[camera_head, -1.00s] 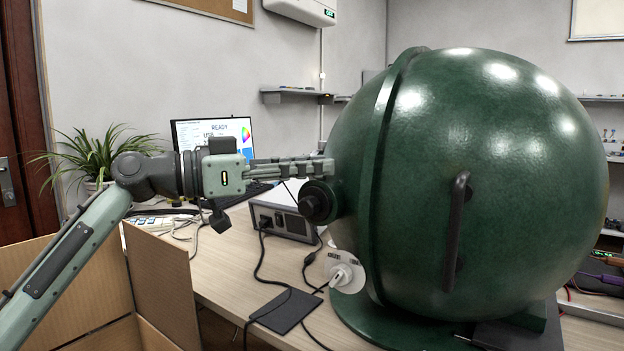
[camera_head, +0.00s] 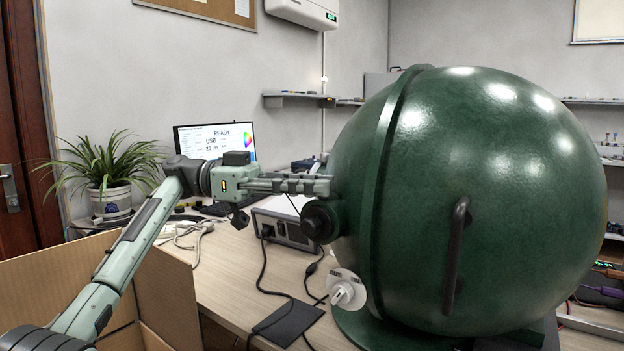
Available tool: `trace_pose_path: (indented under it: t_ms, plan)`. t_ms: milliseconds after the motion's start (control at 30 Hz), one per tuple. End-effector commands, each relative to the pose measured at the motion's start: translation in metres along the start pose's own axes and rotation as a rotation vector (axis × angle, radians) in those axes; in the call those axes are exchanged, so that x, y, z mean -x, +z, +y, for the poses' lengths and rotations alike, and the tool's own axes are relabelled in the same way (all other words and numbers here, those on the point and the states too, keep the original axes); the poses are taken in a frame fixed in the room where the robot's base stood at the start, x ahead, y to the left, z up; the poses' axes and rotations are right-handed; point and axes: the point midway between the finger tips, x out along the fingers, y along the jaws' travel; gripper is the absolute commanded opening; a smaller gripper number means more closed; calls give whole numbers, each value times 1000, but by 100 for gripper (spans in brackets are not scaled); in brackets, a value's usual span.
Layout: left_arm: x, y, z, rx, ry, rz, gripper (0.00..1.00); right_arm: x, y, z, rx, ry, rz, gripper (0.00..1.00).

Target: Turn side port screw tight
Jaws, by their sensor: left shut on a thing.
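The large dark green sphere (camera_head: 500,190) stands on the bench, with a seam flange around it and a dark handle on its front. Its side port (camera_head: 320,221) is a short dark stub on the left side. My left gripper (camera_head: 322,185) reaches in from the left, with its long fingers level just above the port and close to the sphere. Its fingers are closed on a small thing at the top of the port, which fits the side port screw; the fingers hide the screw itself. My right gripper is out of view.
A white disc with a knob (camera_head: 346,289) is below the port, by the sphere. A grey instrument box (camera_head: 288,222) with dark cables stands behind my gripper. A black pad (camera_head: 287,322) lies on the bench. An open cardboard box (camera_head: 168,290) is at lower left.

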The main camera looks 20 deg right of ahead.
Motion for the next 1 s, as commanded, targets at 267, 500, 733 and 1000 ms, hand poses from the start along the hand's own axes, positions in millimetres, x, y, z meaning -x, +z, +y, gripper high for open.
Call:
trace_pose_path:
  t_ms: [267, 500, 733, 1000]
  plan:
    - [-1, 4, 0, 4, 13, -8, 0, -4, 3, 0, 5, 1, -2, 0]
    - [-1, 4, 0, 5, 13, -8, 27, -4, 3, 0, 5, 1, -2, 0]
    - [-1, 3, 0, 3, 11, -5, 43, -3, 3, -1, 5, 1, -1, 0]
    - [7, 2, -1, 2, 7, -3, 43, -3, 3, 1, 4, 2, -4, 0]
